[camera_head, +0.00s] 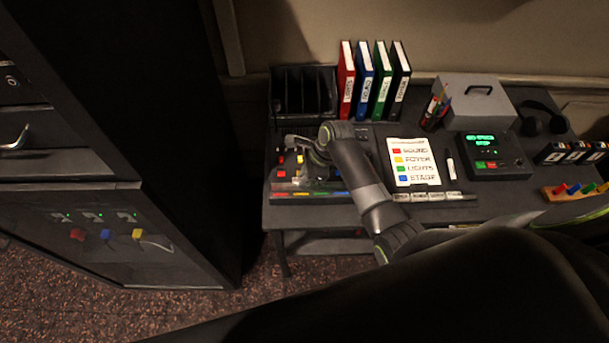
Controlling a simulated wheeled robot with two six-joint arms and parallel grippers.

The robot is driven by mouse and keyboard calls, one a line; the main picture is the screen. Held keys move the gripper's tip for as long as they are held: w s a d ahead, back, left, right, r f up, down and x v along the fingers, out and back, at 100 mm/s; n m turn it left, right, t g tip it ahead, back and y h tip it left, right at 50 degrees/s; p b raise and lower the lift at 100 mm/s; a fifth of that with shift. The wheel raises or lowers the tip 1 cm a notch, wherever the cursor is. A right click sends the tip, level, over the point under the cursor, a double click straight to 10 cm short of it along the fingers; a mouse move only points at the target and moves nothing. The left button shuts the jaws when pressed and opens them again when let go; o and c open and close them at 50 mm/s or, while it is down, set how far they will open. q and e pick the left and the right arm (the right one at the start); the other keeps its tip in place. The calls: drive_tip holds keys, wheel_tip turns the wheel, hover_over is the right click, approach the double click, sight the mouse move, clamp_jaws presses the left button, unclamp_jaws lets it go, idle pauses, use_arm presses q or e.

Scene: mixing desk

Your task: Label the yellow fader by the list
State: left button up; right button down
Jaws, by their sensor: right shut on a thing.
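The mixing desk (338,186) lies on the left of the table, with a red, yellow, green and blue strip along its front edge. The yellow part (306,194) is left of the middle. The list (405,160) is a white sheet pairing red with SOUND, yellow with FOYER, green with LIGHTS and blue with STAGE. Several small white labels (436,196) stand in a row below it. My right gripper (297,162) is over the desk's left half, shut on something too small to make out. The arm and gripper hide part of the desk. My left gripper is out of view.
Coloured binders (364,82) and a black rack (303,93) stand behind the desk. A marker (450,168) lies right of the list. A black device with a green display (483,150) and a grey box (476,98) are farther right. A dark cabinet (100,235) stands left.

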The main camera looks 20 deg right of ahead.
drive_tip(key=shift+p, duration=0.95)
idle(0.6)
drive_tip(key=shift+f, duration=0.25)
idle(0.7)
drive_tip(key=c, duration=1.3)
unclamp_jaws()
drive_tip(key=shift+o, duration=0.2)
drive_tip(key=b+v, duration=0.1)
drive_tip(key=v, duration=1.6)
drive_tip(key=shift+d+r, duration=0.15)
